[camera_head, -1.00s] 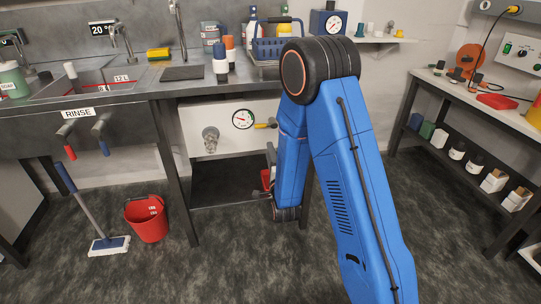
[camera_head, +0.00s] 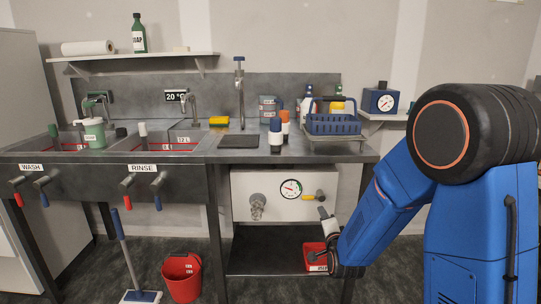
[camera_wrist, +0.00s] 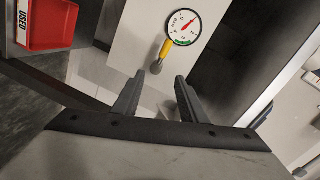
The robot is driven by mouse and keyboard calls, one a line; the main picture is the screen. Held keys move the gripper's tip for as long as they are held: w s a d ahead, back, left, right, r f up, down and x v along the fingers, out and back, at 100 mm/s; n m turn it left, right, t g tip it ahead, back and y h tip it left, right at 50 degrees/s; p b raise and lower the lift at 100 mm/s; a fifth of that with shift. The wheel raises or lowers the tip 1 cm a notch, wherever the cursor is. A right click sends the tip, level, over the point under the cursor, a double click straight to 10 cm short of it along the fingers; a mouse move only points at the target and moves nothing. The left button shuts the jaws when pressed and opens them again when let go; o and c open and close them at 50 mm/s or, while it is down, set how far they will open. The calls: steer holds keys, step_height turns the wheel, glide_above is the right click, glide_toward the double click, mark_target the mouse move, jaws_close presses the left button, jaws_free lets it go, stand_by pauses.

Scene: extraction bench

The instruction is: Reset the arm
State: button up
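My blue arm (camera_head: 400,215) is bent at a black elbow joint on the right of the head view. Its forearm slopes down and left to the front of the lower bench shelf. My gripper (camera_wrist: 160,76) shows clearly in the wrist view, with its two dark fingers apart and nothing held between them. Beyond the fingertips are a white panel, a round gauge (camera_wrist: 184,27) and a yellow-handled valve (camera_wrist: 166,49). In the head view the wrist end is low, beside a red tray (camera_head: 312,262), and the fingers are partly hidden there.
The tray labelled USED (camera_wrist: 48,24) is at the wrist view's upper left. Above the arm's end is the bench (camera_head: 330,152) with a blue basket (camera_head: 333,125) and bottles. A red bucket (camera_head: 181,279) and a mop (camera_head: 130,262) stand on the floor at the left.

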steer(key=s+d+r+n+g, duration=0.2)
steer(key=s+d+n+g, duration=0.1)
steer(key=s, duration=1.1)
steer(key=s+d+r+n+g, duration=0.3)
steer(key=s+n+g, duration=0.2)
steer(key=s, duration=1)
steer(key=s+d+r+n+g, duration=0.3)
steer(key=s+n, duration=0.3)
steer(key=s, duration=0.8)
steer(key=shift+s+g, duration=0.4)
